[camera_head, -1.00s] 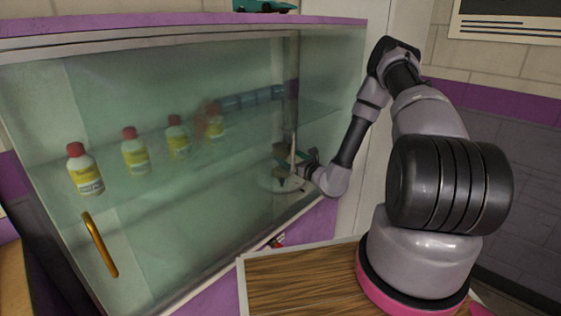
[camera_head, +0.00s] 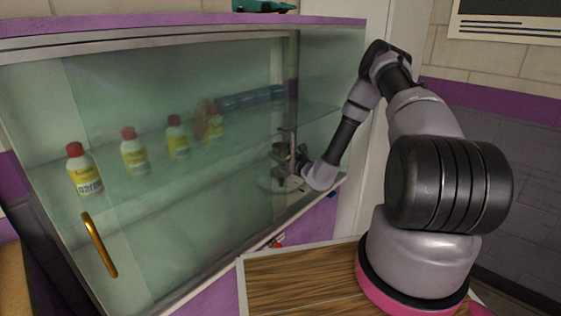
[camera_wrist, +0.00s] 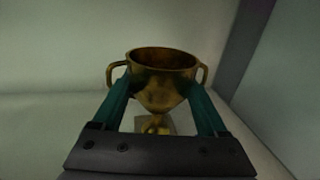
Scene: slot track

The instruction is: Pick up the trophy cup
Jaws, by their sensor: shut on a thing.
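A gold two-handled trophy cup (camera_wrist: 160,90) stands upright in the wrist view, its stem and pale base below the bowl. My gripper (camera_wrist: 160,98) has its two teal fingers on either side of the bowl and is shut on the cup. In the head view my gripper (camera_head: 288,164) is inside the right end of the glass cabinet, seen dimly. The cup cannot be made out clearly there. Whether its base touches the shelf cannot be told.
The glass cabinet (camera_head: 185,55) has a gold door handle (camera_head: 99,245) at the left. Several white bottles with red caps, one nearest at the left (camera_head: 83,172), stand on its shelf. A rolled blue thing (camera_head: 250,98) lies behind them. A wooden top (camera_head: 290,285) is in front.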

